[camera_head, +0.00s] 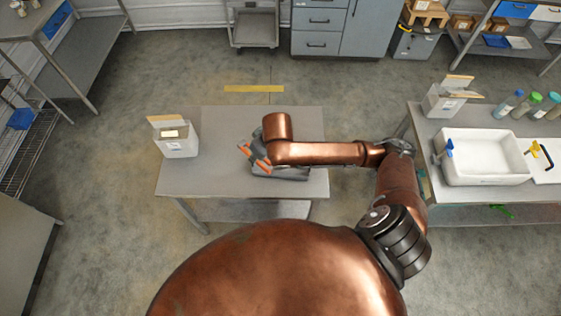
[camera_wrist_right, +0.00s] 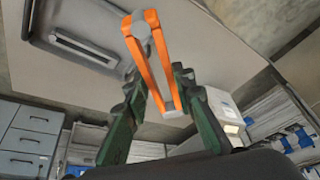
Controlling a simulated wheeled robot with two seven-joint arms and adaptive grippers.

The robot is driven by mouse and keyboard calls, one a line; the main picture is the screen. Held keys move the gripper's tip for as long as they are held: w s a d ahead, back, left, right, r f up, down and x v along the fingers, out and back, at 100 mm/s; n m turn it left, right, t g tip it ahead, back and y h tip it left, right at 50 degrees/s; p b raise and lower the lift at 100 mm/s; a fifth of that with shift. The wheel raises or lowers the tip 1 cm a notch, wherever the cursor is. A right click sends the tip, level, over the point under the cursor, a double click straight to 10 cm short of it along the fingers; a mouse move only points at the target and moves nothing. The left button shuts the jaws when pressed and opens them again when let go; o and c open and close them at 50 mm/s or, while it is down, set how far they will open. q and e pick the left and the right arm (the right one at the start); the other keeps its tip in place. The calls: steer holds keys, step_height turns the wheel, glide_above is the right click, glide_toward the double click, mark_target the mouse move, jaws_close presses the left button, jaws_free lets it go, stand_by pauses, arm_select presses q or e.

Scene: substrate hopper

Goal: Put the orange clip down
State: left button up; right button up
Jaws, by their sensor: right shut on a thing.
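The orange clip (camera_wrist_right: 144,53) shows in the right wrist view as two long orange legs joined by grey ends. My right gripper (camera_wrist_right: 155,85) is shut on it, with one dark green finger on each side. In the head view my right arm reaches in from the right over the middle table (camera_head: 220,182), and the right gripper (camera_head: 254,156) is partly hidden by the arm's end. Orange parts of the clip show there beside the gripper. I cannot tell whether the clip touches the table. My left gripper is in neither view.
A white box (camera_head: 178,149) with an upright card stands at the table's left end. A dark grey flat thing (camera_head: 290,173) lies by my right gripper. The right table holds a white tray (camera_head: 480,178), another box (camera_head: 440,104) and bottles (camera_head: 509,103). The middle table's front left is clear.

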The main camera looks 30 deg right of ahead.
steer(key=s+f+n+y+p, duration=0.1)
steer(key=s+f+n+p, duration=0.2)
steer(key=f, duration=0.4)
steer(key=b, duration=0.2)
glide_above(293, 174)
steer(key=w+a, duration=0.3)
steer(key=w, duration=0.1)
steer(key=f, duration=0.8)
steer(key=shift+d+f, duration=0.2)
steer(key=shift+f, duration=0.05)
steer(key=shift+w+d+f, duration=0.35)
steer(key=shift+d+f, duration=0.1)
steer(key=shift+f, duration=0.2)
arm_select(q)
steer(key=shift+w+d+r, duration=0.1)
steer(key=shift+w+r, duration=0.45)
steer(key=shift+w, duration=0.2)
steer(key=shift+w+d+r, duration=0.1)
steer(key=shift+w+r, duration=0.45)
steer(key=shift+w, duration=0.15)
arm_select(e)
steer(key=shift+d+f, duration=0.1)
steer(key=shift+f, duration=1.5)
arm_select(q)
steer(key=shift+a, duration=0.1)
arm_select(e)
steer(key=shift+f, duration=0.1)
steer(key=o, duration=1.1)
